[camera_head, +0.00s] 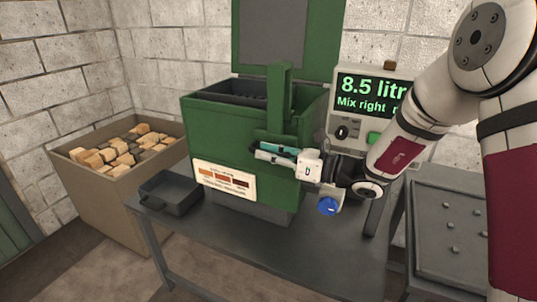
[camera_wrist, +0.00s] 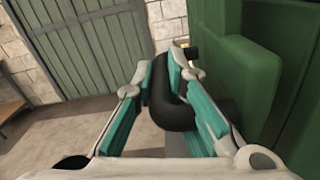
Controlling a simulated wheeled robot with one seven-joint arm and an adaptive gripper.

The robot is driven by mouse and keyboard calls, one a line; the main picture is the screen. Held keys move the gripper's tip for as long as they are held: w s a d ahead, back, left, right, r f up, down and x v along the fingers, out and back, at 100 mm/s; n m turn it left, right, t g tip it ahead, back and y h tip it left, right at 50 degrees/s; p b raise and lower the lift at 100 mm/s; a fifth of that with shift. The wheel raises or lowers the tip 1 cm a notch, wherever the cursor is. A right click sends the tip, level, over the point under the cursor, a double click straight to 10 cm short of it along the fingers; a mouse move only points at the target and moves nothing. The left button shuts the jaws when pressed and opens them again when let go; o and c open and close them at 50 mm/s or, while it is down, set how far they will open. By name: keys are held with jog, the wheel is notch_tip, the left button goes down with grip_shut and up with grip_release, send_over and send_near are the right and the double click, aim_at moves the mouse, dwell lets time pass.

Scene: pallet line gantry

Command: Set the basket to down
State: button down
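The green machine (camera_head: 225,135) stands on the grey table with its lid up. Its dark basket (camera_head: 240,92) shows in the open top; how deep it sits is hard to tell. A green upright (camera_head: 280,95) rises at the front. My gripper (camera_head: 272,152) is at the machine's front, beside the upright. In the wrist view, a bent black handle (camera_wrist: 170,112) passes between the teal fingers of my gripper (camera_wrist: 162,68), which appear closed against it on both sides. The handle is mostly hidden in the head view.
A display box (camera_head: 375,95) reads "8.5 litr" and "Mix right". A blue knob (camera_head: 328,206) sits below my gripper. An empty dark tray (camera_head: 172,192) is on the table's left. A bin (camera_head: 95,198) of wooden blocks stands left. A studded grey surface (camera_head: 455,230) is right.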

notch_tip(320, 180, down, 14)
jog(key=b, duration=0.5)
jog(key=shift+r, duration=0.2)
jog(key=shift+d, duration=0.15)
jog(key=c, duration=1.9)
grip_release()
jog(key=shift+f, duration=0.15)
jog(key=shift+r, duration=0.2)
jog(key=v, duration=1.2)
